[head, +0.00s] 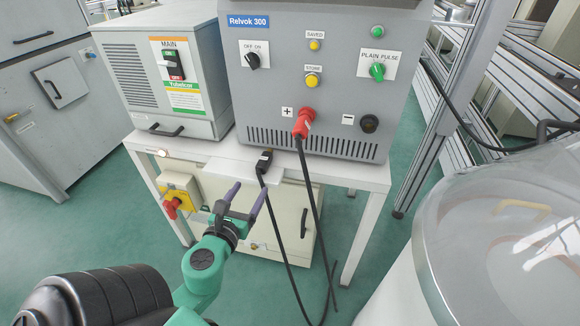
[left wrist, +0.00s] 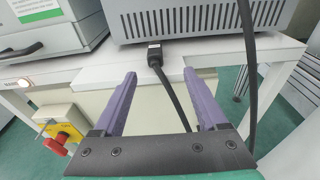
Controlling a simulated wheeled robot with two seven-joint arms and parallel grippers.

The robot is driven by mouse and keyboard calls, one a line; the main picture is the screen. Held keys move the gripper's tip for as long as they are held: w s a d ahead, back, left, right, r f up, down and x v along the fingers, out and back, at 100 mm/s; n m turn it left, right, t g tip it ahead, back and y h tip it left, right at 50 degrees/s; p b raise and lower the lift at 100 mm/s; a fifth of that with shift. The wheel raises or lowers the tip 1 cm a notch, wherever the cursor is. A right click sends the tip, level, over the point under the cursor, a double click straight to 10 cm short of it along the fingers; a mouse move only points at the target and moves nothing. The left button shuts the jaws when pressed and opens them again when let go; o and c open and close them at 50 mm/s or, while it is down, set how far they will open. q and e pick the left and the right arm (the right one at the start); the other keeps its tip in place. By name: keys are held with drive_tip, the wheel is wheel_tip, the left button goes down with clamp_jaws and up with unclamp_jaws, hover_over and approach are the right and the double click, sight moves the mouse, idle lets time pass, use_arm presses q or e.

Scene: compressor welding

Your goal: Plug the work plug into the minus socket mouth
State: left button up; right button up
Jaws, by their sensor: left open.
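The minus socket mouth (head: 369,123) is a dark round opening at the lower right of the grey Relvok 300 unit's front; it looks empty. A black plug (head: 264,158), which seems to be the work plug, lies at the front of the white table with its cable hanging over the edge. It also shows in the left wrist view (left wrist: 154,55), beyond and between the fingertips. My left gripper (head: 246,192) is open and empty, its two purple fingers pointing towards the plug, below and short of it. In the left wrist view the fingers (left wrist: 160,77) stand wide apart. My right gripper is not in view.
A red plug (head: 304,122) sits in the plus socket, its black cable hanging past the table edge (head: 350,178). A grey cabinet unit (head: 185,98) stands at left on the table. A yellow box with a red knob (head: 173,205) is below. A clear-topped drum (head: 500,220) is at right.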

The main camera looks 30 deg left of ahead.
sight(260, 167)
use_arm(q)
drive_tip(key=x, duration=0.2)
drive_tip(key=p+x, duration=0.1)
drive_tip(key=x, duration=0.3)
drive_tip(key=shift+a+r, duration=0.1)
drive_tip(key=shift+a, duration=0.3)
drive_tip(key=x, duration=0.7)
drive_tip(key=shift+w+a+f, duration=0.2)
drive_tip(key=shift+a+f, duration=0.1)
drive_tip(key=shift+f, duration=0.05)
drive_tip(key=shift+s+r, duration=0.1)
drive_tip(key=c, duration=0.4)
clamp_jaws()
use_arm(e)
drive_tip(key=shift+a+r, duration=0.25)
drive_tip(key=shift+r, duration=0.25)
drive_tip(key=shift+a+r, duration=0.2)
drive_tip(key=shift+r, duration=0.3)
